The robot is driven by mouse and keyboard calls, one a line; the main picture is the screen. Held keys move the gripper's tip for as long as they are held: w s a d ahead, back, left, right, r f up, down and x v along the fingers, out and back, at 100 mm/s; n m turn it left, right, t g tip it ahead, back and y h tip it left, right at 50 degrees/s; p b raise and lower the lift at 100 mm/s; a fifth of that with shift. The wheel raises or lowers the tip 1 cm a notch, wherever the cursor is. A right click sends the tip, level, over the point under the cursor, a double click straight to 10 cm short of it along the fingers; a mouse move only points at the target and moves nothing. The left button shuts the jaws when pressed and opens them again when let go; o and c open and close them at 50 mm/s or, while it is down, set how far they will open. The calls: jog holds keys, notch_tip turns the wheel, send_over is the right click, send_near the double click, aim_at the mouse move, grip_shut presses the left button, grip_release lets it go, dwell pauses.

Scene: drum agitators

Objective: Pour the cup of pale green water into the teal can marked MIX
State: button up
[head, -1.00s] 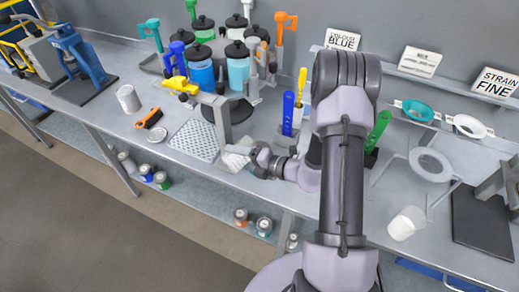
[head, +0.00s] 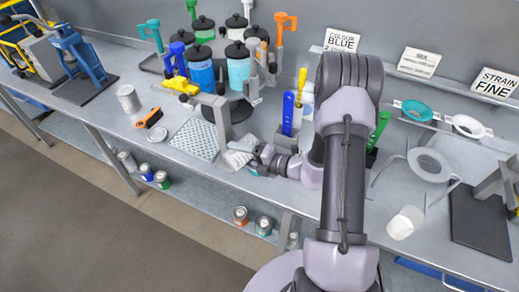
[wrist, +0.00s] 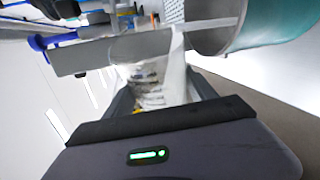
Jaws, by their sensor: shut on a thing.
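My gripper (head: 254,157) is shut on a whitish translucent cup (head: 238,154) above the bench's front part. In the wrist view the cup (wrist: 172,75) sits between the two fingers (wrist: 158,98). The teal can (wrist: 268,24) shows at the upper right of the wrist view, its mouth turned toward the cup because that view is rolled. In the head view only a small teal patch (head: 253,171) shows below the gripper. The cup is tilted close to the can's mouth. I cannot make out the pale green water, a clear stream or the MIX marking.
A perforated plate (head: 195,139) and a grey post (head: 218,122) stand left of the cup. A carousel of lidded jars (head: 238,66) is behind. A blue upright tool (head: 288,112) stands behind my wrist. Another translucent cup (head: 405,223) stands at the right, near a ring stand (head: 429,165).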

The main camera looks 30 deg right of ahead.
jog(key=shift+w+d+r+m+y+p, duration=0.1)
jog(key=shift+d+r+m+y+p, duration=0.3)
jog(key=shift+r+m+y+p, duration=0.45)
dwell(1.6)
